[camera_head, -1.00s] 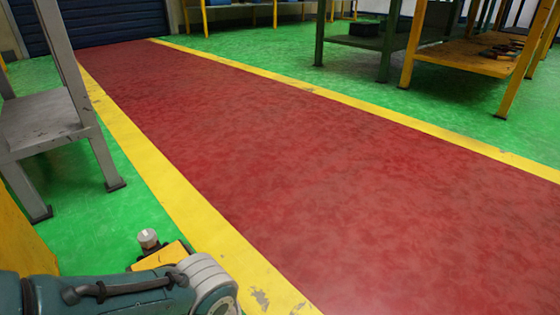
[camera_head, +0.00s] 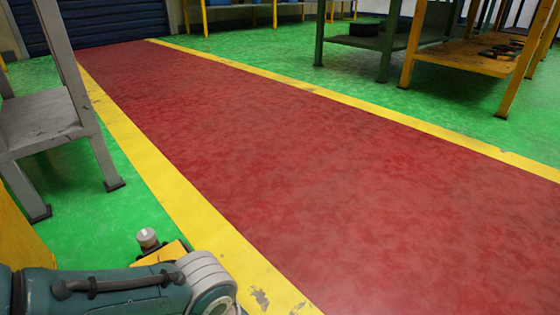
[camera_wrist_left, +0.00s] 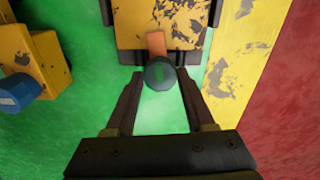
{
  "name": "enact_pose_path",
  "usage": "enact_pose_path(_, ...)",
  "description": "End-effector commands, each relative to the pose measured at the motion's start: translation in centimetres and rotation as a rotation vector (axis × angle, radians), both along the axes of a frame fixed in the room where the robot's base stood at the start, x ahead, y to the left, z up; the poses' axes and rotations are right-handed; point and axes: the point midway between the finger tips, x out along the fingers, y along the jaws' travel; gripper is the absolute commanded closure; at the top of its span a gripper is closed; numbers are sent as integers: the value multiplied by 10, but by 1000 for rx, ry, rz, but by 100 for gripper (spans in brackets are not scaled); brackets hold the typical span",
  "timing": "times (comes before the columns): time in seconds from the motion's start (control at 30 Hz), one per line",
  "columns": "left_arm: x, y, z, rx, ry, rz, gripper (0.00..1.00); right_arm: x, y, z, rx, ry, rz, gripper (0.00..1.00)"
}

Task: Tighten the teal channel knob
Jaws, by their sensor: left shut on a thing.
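The teal knob (camera_wrist_left: 160,74) shows in the left wrist view as a dark round cap with a lighter green slot mark. It sits at the near edge of a worn yellow block (camera_wrist_left: 135,32), beside a small orange piece (camera_wrist_left: 156,43). My left gripper (camera_wrist_left: 160,80) has one finger on each side of the knob and is shut on it. In the head view my left arm hides the gripper and the teal knob. My right gripper is in neither view.
A blue knob (camera_wrist_left: 18,92) on another yellow block (camera_wrist_left: 48,65) lies left in the wrist view. In the head view a silver-topped knob (camera_head: 147,237) stands beyond my left arm. A grey stand (camera_head: 45,120) is at left. The red walkway (camera_head: 320,190) is clear.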

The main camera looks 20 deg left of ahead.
Motion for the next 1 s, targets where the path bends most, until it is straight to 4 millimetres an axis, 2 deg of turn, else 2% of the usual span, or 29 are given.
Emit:
enact_pose_path(0.5,2,-2,2,-3,-3,-19,100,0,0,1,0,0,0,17)
enact_pose_path(0.53,2,-2,2,-3,-3,-19,43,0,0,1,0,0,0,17)
enact_pose_path(0.77,1,-1,1,-2,-2,-18,17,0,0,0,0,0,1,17)
enact_pose_path(1.0,0,0,1,0,0,-18,17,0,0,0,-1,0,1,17)
